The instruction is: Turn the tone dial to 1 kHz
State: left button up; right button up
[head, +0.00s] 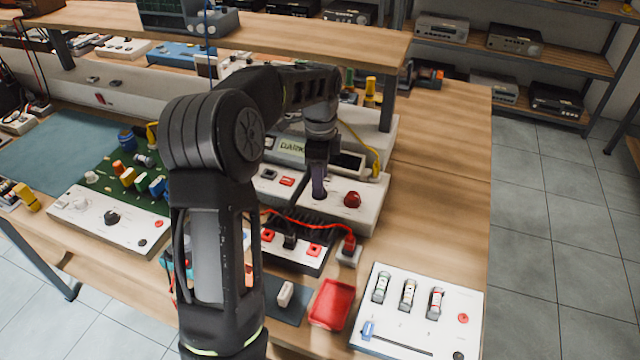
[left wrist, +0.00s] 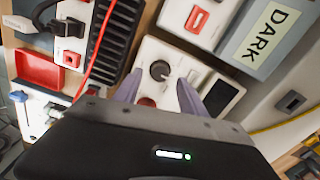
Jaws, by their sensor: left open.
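A black round dial (left wrist: 160,70) with a pale pointer mark sits on a white box (left wrist: 150,48) in the left wrist view. Its scale is too small to read. The box also shows in the head view (head: 372,207), with a red button (head: 352,199) on top. My left gripper (head: 319,192) points down at this box, left of the red button, and hides the dial there. In the left wrist view its two purple-grey fingers (left wrist: 158,80) are open, one on each side of the dial. I cannot tell whether they touch it.
A red tray (head: 332,304) and a white panel (head: 410,325) lie nearer. Bare wood (head: 440,200) is free to the right.

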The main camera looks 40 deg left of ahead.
pick_arm(q)
notch_tip(320, 180, up, 5)
jog(key=shift+r, duration=0.15)
dwell(0.6)
